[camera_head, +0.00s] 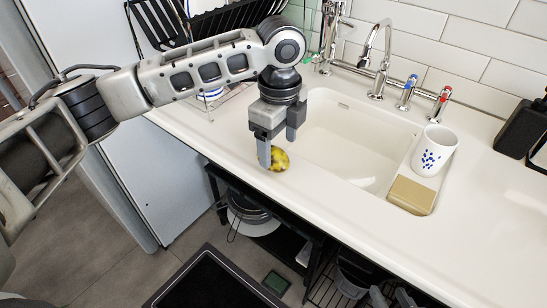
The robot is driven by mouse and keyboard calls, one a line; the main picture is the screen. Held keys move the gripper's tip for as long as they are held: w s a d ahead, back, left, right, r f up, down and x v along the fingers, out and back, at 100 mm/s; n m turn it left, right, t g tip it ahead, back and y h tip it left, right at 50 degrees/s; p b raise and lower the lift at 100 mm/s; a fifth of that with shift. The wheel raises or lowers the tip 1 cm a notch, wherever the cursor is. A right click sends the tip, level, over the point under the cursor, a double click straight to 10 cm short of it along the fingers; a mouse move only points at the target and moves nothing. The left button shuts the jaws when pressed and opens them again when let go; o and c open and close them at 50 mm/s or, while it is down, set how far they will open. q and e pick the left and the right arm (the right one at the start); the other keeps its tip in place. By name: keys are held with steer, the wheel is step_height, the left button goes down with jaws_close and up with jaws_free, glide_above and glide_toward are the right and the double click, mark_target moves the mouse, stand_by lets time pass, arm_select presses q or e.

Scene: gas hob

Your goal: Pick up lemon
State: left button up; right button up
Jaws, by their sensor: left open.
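The yellow lemon (281,160), with darker patches, sits on the white countertop close to the front left of the sink basin. My left gripper (277,153) points down right at the lemon and is open. One finger is in front of the lemon's left side, and the other finger's tip is just above its upper right. The gripper hides part of the lemon, and I cannot tell whether the fingers touch it. My right gripper does not show in this view.
The white sink (345,150) lies right of the lemon, with taps (375,70) behind. A white cup (434,150) with blue spots and a tan sponge (411,195) are at its right. A black dish rack (215,25) stands at the back left. The counter's front edge is close by.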

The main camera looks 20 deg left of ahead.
mark_target(276, 150)
arm_select(q)
steer(key=f, duration=0.4)
steer(key=shift+a, duration=0.25)
steer(key=c, duration=1.1)
steer(key=shift+r, duration=0.15)
